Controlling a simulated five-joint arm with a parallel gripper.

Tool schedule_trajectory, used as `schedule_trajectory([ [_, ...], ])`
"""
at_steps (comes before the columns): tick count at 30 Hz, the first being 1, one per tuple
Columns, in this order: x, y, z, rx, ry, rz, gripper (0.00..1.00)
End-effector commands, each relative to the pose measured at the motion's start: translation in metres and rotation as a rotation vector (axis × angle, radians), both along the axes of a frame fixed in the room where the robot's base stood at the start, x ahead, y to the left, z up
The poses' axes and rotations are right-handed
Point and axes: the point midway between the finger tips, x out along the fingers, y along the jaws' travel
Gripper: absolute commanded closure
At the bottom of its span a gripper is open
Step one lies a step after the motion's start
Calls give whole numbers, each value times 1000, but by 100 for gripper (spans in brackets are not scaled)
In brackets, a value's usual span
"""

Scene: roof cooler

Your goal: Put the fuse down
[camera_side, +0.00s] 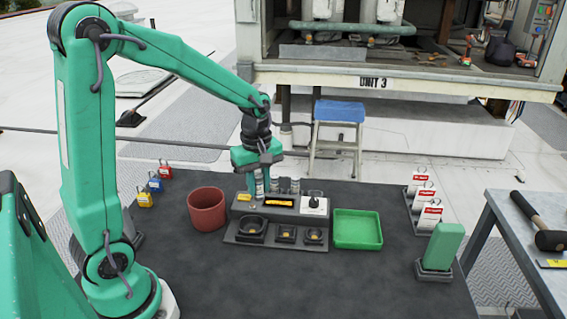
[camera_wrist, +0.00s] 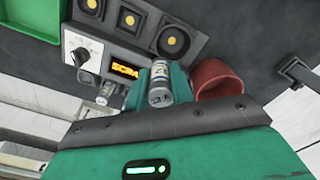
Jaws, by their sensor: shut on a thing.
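My gripper (camera_side: 260,172) is shut on a fuse, a small silvery cylinder with a printed label. The held fuse (camera_wrist: 161,72) shows between the teal jaws in the wrist view. In the side view my gripper is above the back left of the dark tester (camera_side: 285,203). The tester has a knob and a lit amber display (camera_wrist: 126,71), which reads "SCRA" with the rest hidden. Other fuses (camera_side: 295,185) stand behind the tester; one also shows in the wrist view (camera_wrist: 105,94). A red-brown round bin (camera_side: 207,210) is left of the tester. A green tray (camera_side: 358,229) is right of it.
Square sockets (camera_side: 286,234) line the tester's front. Several coloured padlocks (camera_side: 155,183) stand at the mat's left edge. Red-and-white tags (camera_side: 430,216) and a green block (camera_side: 442,246) stand at the right. The front of the dark mat (camera_side: 300,290) is clear.

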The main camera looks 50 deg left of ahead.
Motion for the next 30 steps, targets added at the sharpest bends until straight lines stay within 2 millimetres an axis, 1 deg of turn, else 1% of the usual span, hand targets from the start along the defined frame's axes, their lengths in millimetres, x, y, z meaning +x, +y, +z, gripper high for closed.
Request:
schedule_trajectory([
  [1,-5,13,0,0,0,57,100],
  [6,-25,49,-3,0,1,239,100],
  [12,-51,87,-5,0,0,451,100],
  [15,-64,102,-6,0,0,543,100],
  [21,-82,121,-7,0,0,668,100],
  [25,-88,125,-8,0,1,703,100],
  [30,-89,126,-9,0,1,711,100],
])
